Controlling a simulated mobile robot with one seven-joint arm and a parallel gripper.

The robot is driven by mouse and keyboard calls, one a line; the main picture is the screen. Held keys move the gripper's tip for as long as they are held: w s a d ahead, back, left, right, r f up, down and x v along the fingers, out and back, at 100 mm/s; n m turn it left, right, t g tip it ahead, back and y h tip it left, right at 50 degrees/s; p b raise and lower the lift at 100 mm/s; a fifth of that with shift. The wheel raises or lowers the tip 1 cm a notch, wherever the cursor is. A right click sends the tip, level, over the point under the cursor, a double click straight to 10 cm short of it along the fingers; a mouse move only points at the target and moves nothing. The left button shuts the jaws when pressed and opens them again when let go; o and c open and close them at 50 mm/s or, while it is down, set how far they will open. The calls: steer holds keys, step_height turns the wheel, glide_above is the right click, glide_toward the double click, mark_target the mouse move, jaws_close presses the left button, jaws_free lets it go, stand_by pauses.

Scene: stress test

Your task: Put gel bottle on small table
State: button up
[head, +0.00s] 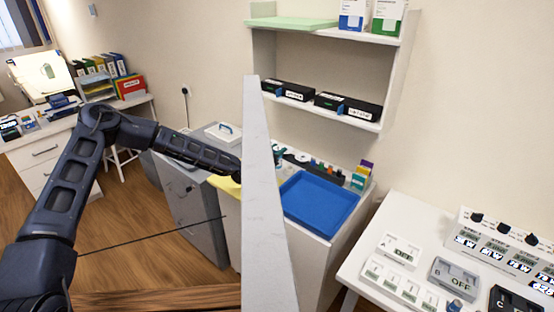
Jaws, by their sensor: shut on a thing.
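My arm reaches from the lower left, bends at the elbow, and passes behind a tall pale panel (262,220) in the middle of the head view. My gripper is hidden behind that panel, so its jaws and anything in them do not show. I cannot make out a gel bottle in this view. A white table (368,250) stands at the right; I cannot tell whether it is the small table. Switch boxes marked OFF (455,277) and other devices cover much of its top.
A blue tray (322,228) lies on a white counter behind the panel. Wall shelves (345,118) above it hold black boxes. A grey cabinet (190,205) stands under my forearm. A white desk (45,143) with binders is at the far left. Wooden floor (135,235) is open between.

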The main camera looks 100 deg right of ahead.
steer(key=shift+f, duration=2.15)
steer(key=shift+f, duration=0.1)
steer(key=o, duration=1.1)
steer(key=v, duration=1.2)
